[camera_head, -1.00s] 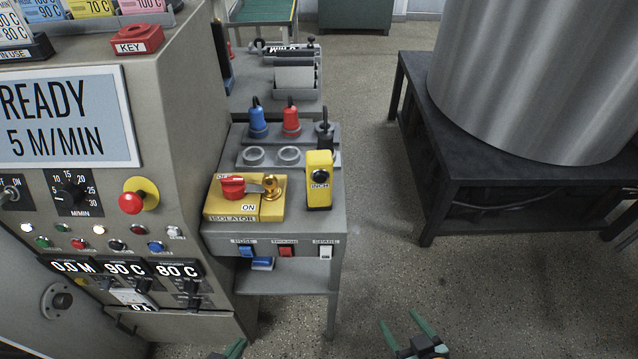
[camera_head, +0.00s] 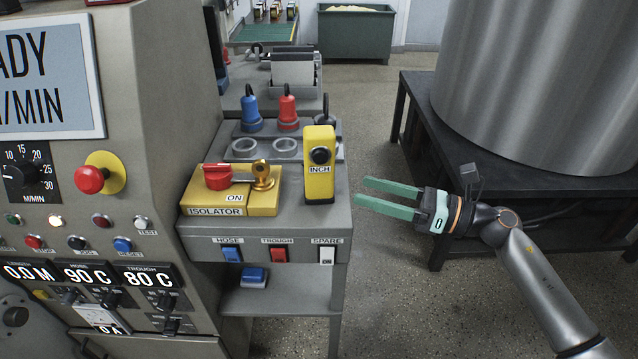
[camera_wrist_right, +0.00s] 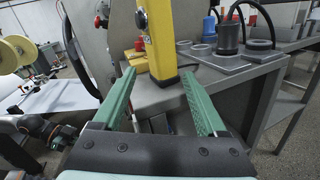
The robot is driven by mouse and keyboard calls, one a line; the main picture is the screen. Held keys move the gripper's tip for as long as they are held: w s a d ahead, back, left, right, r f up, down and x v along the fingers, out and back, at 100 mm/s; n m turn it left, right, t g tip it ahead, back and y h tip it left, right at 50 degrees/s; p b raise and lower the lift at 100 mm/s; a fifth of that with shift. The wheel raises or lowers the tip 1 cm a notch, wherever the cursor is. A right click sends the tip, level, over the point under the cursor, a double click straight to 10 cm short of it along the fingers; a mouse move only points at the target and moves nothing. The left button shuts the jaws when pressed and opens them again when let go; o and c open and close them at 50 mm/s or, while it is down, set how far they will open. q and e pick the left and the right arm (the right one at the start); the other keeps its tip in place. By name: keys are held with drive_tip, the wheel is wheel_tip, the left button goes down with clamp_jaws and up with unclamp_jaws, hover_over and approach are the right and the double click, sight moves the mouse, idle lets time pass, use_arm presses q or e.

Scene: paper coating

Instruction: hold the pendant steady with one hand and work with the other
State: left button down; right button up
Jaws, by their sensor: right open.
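The yellow INCH pendant (camera_head: 319,165) with a black button stands upright at the right front of the grey side stand. It also shows in the right wrist view (camera_wrist_right: 160,45), beyond my fingers. My right gripper (camera_head: 372,193) is open and empty, to the right of the pendant and apart from it. Its two green fingers point left toward the stand, and they show spread in the right wrist view (camera_wrist_right: 160,90). My left gripper is not in the head view.
The yellow isolator box (camera_head: 232,203) with a red handle and brass padlock sits left of the pendant. Blue (camera_head: 250,112) and red (camera_head: 288,112) plugs stand behind. The machine panel (camera_head: 90,190) is at left. A dark platform (camera_head: 420,115) carries a big metal cylinder (camera_head: 545,80).

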sight(325, 188)
drive_tip(key=a+n, duration=0.1)
drive_tip(key=w+a+f+n+g, duration=0.1)
drive_tip(key=a, duration=0.1)
drive_tip(key=w+a+n+h, duration=0.1)
drive_tip(key=a, duration=0.1)
drive_tip(key=shift+w+f+n+g+p, duration=0.15)
drive_tip(key=shift+n+g+p, duration=0.15)
drive_tip(key=b+x, duration=0.1)
drive_tip(key=x, duration=0.1)
drive_tip(key=shift+w+a+f, duration=0.15)
drive_tip(key=shift+a+f, duration=0.05)
drive_tip(key=shift+a, duration=0.15)
drive_tip(key=shift+w+a, duration=0.1)
drive_tip(key=shift+a, duration=0.3)
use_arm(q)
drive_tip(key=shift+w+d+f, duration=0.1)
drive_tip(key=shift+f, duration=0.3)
use_arm(e)
drive_tip(key=shift+a, duration=0.1)
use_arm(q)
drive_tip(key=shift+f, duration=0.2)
use_arm(e)
drive_tip(key=c, duration=0.9)
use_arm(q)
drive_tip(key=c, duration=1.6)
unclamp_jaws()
